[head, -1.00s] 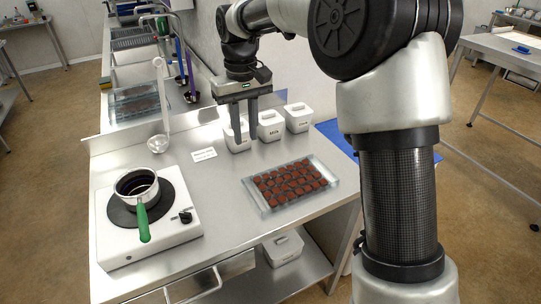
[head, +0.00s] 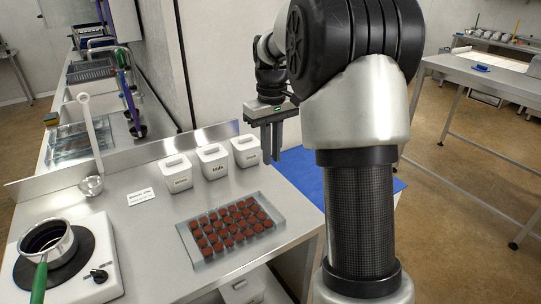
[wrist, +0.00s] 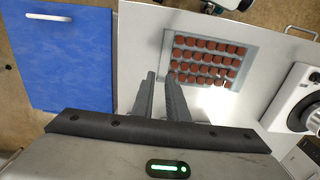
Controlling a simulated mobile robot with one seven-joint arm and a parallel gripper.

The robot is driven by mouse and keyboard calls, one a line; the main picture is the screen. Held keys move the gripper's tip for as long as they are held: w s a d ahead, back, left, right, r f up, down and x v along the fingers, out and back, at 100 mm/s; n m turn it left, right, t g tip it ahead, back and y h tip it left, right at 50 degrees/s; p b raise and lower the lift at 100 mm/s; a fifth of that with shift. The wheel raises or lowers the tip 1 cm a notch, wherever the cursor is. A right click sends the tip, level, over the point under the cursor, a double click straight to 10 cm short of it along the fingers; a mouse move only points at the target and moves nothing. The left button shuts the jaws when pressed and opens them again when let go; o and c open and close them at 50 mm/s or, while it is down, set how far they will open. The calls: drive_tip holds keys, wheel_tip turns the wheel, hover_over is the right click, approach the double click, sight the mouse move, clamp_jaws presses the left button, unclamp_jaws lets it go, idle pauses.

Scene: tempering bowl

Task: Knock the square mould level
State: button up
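A clear rectangular mould (head: 190,243) filled with rows of reddish-brown pieces lies flat on the steel bench in the head view. The mould also shows in the wrist view (wrist: 251,36), right of my fingers. My gripper (head: 271,160) hangs fingers down above the bench's right end, behind and to the right of the mould, and does not touch it. In the wrist view my gripper (wrist: 160,76) has a narrow gap between its fingers and nothing in it.
White lidded tubs (head: 213,161) stand along the bench's back edge. A hot plate (head: 104,258) with a green-handled pan (head: 50,243) is at the left; a ladle (head: 91,185) stands behind it. A blue surface (head: 302,176) adjoins the bench's right end. Another clear tray (head: 75,140) lies farther back.

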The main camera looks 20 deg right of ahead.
wheel_tip(320, 180, down, 17)
drive_tip(key=shift+f+b, duration=0.15)
drive_tip(key=shift+b, duration=1.05)
clamp_jaws()
idle(0.8)
drive_tip(key=shift+r+p, duration=1.2)
drive_tip(key=shift+r, duration=0.35)
drive_tip(key=shift+o, duration=1.5)
unclamp_jaws()
